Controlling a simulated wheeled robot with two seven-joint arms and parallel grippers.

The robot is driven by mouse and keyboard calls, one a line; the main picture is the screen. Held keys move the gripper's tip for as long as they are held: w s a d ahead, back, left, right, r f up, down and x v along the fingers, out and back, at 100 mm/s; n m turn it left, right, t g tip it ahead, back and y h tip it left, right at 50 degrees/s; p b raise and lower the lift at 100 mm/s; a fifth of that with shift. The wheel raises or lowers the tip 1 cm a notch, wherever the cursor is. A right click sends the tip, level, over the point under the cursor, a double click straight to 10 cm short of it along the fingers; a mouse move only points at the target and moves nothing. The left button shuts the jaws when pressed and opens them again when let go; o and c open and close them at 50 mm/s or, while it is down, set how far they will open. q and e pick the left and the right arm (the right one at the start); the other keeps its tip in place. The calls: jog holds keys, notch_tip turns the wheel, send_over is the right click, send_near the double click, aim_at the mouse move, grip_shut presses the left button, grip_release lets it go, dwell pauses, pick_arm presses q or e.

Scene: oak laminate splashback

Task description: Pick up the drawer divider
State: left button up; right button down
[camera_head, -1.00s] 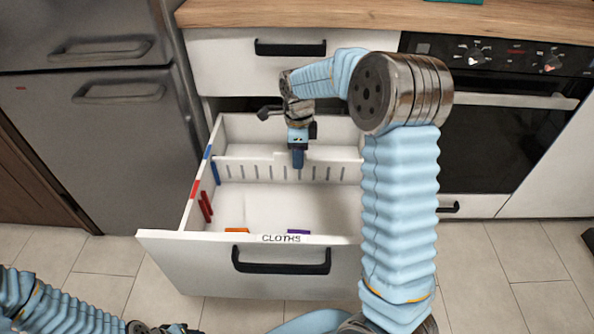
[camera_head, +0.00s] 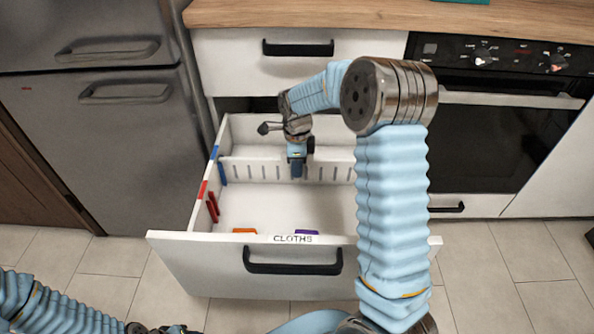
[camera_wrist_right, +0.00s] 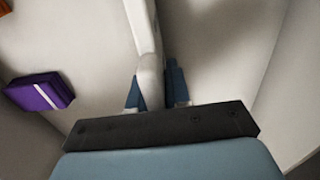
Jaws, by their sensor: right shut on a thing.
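The drawer divider (camera_head: 250,171) is a white slotted panel standing upright across the open drawer (camera_head: 175,238), toward its back. My right gripper (camera_head: 297,171) reaches down over its middle and is shut on it. In the right wrist view the divider (camera_wrist_right: 146,50) runs up from between the fingertips of the right gripper (camera_wrist_right: 153,92), one blue finger on each side. Part of the divider's right end is hidden behind my right arm. Only a dark bit of my left gripper (camera_head: 160,328) shows at the bottom edge, and its jaws are unclear.
Red (camera_head: 212,207) and blue (camera_head: 222,174) pieces line the drawer's left side. An orange piece (camera_head: 244,231) and a purple piece (camera_head: 307,233) lie near its front wall. The drawer floor in front of the divider is mostly clear. A closed drawer and worktop (camera_head: 300,13) are above.

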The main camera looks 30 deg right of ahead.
jog(key=shift+r, duration=0.1)
notch_tip(320, 180, up, 20)
jog(key=p, duration=0.3)
jog(key=shift+p, duration=0.3)
dwell(0.4)
